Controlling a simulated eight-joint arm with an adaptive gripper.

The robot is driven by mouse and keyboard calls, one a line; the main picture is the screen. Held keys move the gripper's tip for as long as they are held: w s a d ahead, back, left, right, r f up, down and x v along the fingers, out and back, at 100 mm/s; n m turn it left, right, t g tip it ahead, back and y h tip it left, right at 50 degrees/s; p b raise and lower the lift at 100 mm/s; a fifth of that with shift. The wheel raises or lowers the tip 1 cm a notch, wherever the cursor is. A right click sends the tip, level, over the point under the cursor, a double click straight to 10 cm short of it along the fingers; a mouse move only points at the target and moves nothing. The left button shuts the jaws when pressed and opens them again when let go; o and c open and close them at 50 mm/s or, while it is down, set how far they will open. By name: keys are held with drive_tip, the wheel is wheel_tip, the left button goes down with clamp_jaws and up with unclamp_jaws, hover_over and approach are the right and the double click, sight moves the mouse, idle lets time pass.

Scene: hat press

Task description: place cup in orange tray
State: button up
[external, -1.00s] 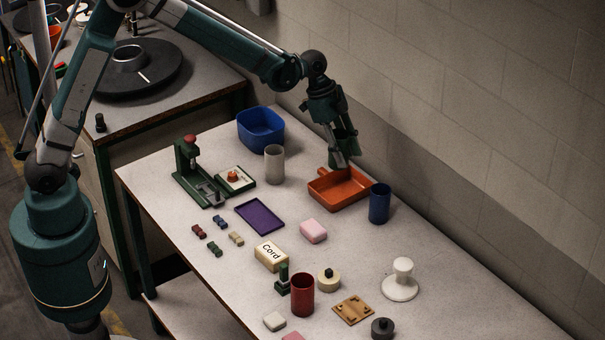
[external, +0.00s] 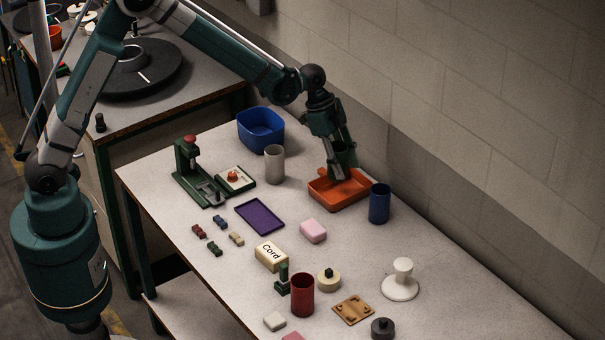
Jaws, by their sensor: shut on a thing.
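The orange tray (external: 322,199) lies near the wall side of the table, with a short handle at its left end. My gripper (external: 341,172) points down over the tray, low at its back part. It is shut on a dark green thing, seemingly a cup (external: 346,158), which blends with the green fingers. I cannot tell whether the cup touches the tray floor. Other cups stand upright on the table: a grey one (external: 274,166) left of the tray, a blue one (external: 379,205) close to its right, and a red one (external: 302,296) near the front.
A blue bin (external: 261,130) stands at the back left. The wall is close behind the orange tray.

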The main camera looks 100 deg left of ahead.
drive_tip(key=shift+f, duration=0.6)
drive_tip(key=shift+f, duration=1.85)
drive_tip(key=shift+f+b, duration=0.2)
drive_tip(key=shift+b, duration=0.15)
drive_tip(key=o, duration=0.9)
drive_tip(key=shift+o, duration=0.2)
drive_tip(key=shift+r, duration=0.2)
drive_tip(key=p+v, duration=0.1)
drive_tip(key=v, duration=1.1)
